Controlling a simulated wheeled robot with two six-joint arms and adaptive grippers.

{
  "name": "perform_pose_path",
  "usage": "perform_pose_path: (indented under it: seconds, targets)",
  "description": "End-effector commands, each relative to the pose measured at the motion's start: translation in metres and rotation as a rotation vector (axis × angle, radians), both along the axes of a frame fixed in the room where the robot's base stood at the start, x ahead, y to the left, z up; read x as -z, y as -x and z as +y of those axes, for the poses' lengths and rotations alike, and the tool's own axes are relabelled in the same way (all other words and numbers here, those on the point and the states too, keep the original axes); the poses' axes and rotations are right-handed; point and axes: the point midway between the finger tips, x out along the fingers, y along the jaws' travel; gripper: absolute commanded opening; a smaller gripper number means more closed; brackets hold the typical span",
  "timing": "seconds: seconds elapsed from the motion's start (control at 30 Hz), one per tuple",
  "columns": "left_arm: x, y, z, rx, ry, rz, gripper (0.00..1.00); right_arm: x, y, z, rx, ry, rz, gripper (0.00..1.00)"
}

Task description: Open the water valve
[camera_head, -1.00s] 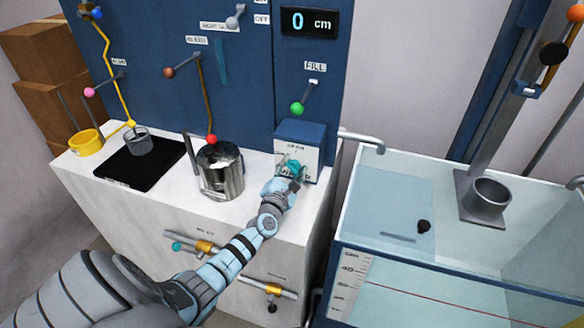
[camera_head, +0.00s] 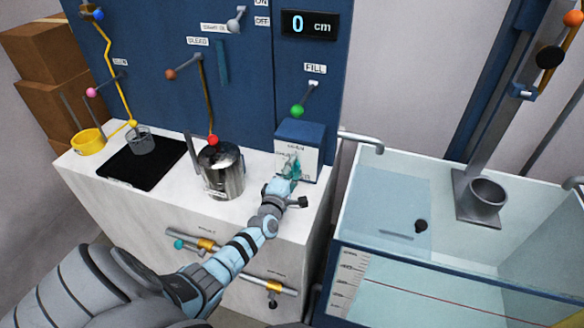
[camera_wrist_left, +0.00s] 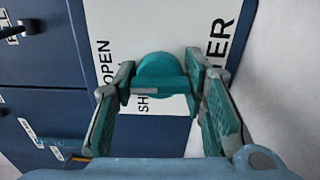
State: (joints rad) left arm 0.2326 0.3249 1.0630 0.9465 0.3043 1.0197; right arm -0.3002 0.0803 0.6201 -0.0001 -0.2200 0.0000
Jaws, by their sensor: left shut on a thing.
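The water valve is a teal round knob (camera_wrist_left: 158,72) with a grip bar, on the white front plate (camera_head: 311,163) of a blue box (camera_head: 301,132). In the head view the left gripper (camera_head: 288,172) is at the box front and hides most of the knob. My right gripper is not in view.
A steel pot (camera_head: 222,172) stands left of the box on the white counter (camera_head: 260,196). A water tank (camera_head: 400,215) with a spout (camera_head: 362,140) above its edge is on the right. A display (camera_head: 309,24) reads 0 cm. A green-knobbed FILL lever (camera_head: 298,110) is above the box.

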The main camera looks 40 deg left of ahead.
Motion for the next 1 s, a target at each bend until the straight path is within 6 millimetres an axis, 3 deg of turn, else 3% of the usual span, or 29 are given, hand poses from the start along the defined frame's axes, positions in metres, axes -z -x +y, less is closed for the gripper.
perform_pose_path:
  seconds: [0.67,0.7,0.8,1.0]
  targets:
    - [0.0021,0.0006,-0.0005,0.001,-0.06,0.026,0.11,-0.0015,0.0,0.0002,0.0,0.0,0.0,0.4]
    - [0.0021,0.0006,-0.0005,0.001,-0.06,0.025,0.45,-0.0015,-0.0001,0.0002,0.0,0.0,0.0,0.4]
    - [0.0017,0.0004,-0.0003,0.001,-0.059,0.025,0.6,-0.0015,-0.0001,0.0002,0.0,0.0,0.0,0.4]
    - [0.0009,0.0002,-0.0002,0.0,-0.059,0.023,0.6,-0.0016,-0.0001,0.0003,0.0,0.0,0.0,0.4]
